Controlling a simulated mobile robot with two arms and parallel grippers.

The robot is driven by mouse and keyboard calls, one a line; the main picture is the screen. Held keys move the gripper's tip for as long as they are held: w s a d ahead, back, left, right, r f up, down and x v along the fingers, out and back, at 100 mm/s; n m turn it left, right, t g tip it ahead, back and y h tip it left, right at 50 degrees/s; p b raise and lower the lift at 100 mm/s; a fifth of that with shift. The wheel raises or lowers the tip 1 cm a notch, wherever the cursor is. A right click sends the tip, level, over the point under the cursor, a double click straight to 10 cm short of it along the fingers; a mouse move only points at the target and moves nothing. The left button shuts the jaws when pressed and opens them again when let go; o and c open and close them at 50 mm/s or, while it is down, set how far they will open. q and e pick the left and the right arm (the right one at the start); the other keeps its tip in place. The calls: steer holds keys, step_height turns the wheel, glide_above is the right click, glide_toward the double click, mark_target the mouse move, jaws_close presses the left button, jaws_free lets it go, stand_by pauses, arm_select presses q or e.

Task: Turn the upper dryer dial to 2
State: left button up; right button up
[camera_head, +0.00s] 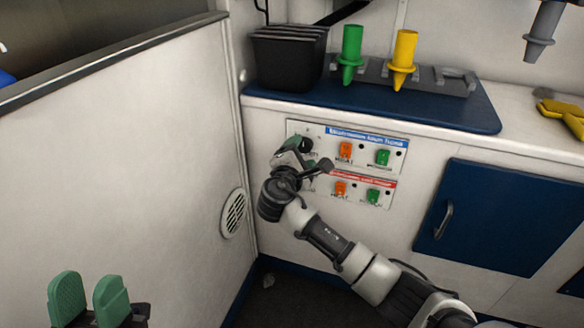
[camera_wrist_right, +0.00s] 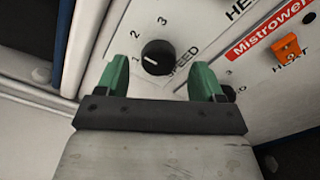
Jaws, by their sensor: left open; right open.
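The upper dryer dial (camera_head: 306,145) is a round black knob at the left of the blue-striped panel, partly hidden by my right gripper in the head view. In the right wrist view the dial (camera_wrist_right: 158,57) shows a white mark pointing at 1, with 2 and 3 further round. My right gripper (camera_wrist_right: 158,80) is open, its green fingers on either side of the dial in that view; I cannot tell whether they touch it. In the head view it is at the panel (camera_head: 293,158). My left gripper (camera_head: 88,300) is open and empty at the lower left.
The red-striped lower panel (camera_head: 388,183) sits just below; its dial is mostly hidden. Orange (camera_head: 346,150) and green (camera_head: 383,157) switches are to the right. A blue-topped counter (camera_head: 440,115) holds a black caddy (camera_head: 287,60) and nozzles. A white partition (camera_head: 120,150) stands close on the left.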

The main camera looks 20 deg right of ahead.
arm_select(q)
steer(key=w+f+g+y+p, duration=0.2)
steer(key=w+f+g, duration=0.2)
steer(key=w+g, duration=0.1)
steer(key=shift+w+d+f+g, duration=0.25)
steer(key=shift+w+f+g, duration=0.1)
steer(key=shift+g, duration=0.35)
arm_select(e)
steer(key=v, duration=0.8)
steer(key=shift+s+a, duration=0.2)
